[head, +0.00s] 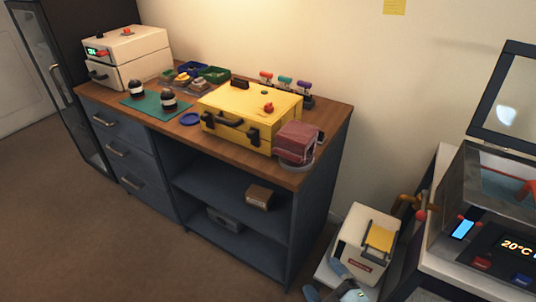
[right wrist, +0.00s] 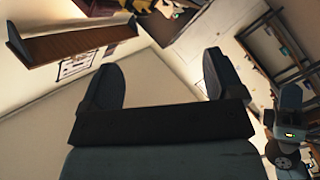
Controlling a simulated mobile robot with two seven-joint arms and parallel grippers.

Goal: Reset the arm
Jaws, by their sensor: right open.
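The rest of my right arm is mostly cut off by the frame. My left gripper is not seen in the head view.
The white box (head: 352,236) stands beside a machine reading 20°C (head: 490,238). The brown floor (head: 70,230) in front is clear.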

